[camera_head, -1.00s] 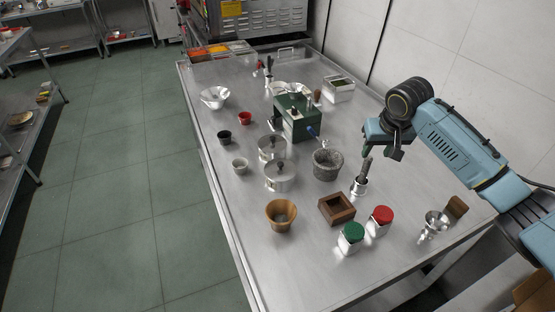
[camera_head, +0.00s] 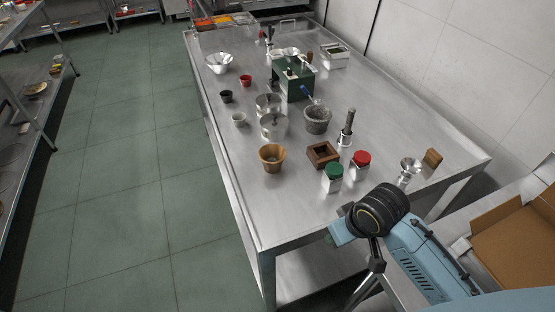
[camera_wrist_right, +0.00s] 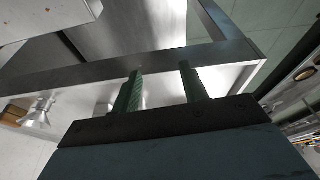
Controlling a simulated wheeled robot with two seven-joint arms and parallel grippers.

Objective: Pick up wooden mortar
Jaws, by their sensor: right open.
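The wooden mortar (camera_head: 271,158) is a light brown, cup-shaped vessel. It stands upright near the left edge of the steel table (camera_head: 300,215) in the head view. My right gripper (camera_wrist_right: 160,68) is open and empty, with its two green fingers apart in the right wrist view. In the head view my right arm comes in from the lower right, and its gripper is near the table's front edge, to the right of the mortar and nearer to me. The arm's wrist partly hides the gripper there. The mortar is not seen in the right wrist view. My left gripper is not in view.
A square wooden box (camera_head: 322,154), a green-lidded jar (camera_head: 333,178) and a red-lidded jar (camera_head: 361,164) stand right of the mortar. Steel pots (camera_head: 273,126) and a stone mortar (camera_head: 317,119) stand behind. The table's front left part is clear. A cardboard box (camera_head: 515,245) is at right.

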